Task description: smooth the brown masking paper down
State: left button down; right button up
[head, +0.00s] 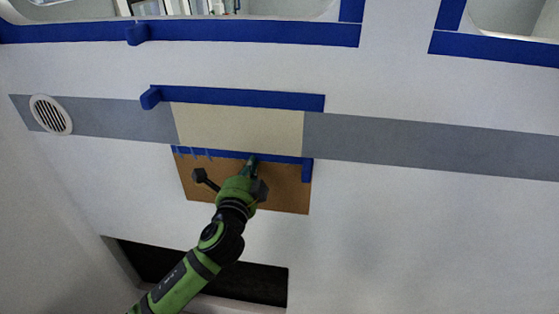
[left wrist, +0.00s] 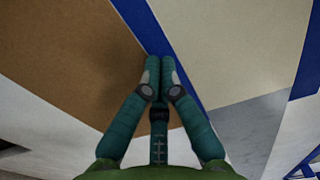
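The brown masking paper (head: 290,197) is on the white wall, below a cream panel (head: 238,128). A strip of blue tape (head: 280,158) runs along the paper's top edge, and a short blue piece (head: 307,171) is at its upper right corner. My left gripper (head: 252,161) is at the paper's top edge, over the tape strip, and hides part of the paper. In the left wrist view the fingertips (left wrist: 160,68) are together with nothing seen between them, at the border of brown paper (left wrist: 75,65) and tape (left wrist: 190,80). Whether they touch the surface is unclear. My right gripper is not in view.
A grey band (head: 430,151) crosses the wall, with a round vent (head: 50,115) at left. Blue tape (head: 240,98) with a curled left end tops the cream panel. A dark opening (head: 262,283) lies below the paper. The wall at right is clear.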

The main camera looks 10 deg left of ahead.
aim_at(220, 156)
pick_arm(q)
jog(key=shift+a, duration=0.1)
jog(key=shift+w+a+p, duration=0.15)
jog(key=shift+a+p, duration=0.2)
jog(key=shift+a, duration=1.35)
jog(key=shift+a, duration=0.6)
jog(key=shift+p, duration=0.3)
jog(key=shift+a, duration=1.75)
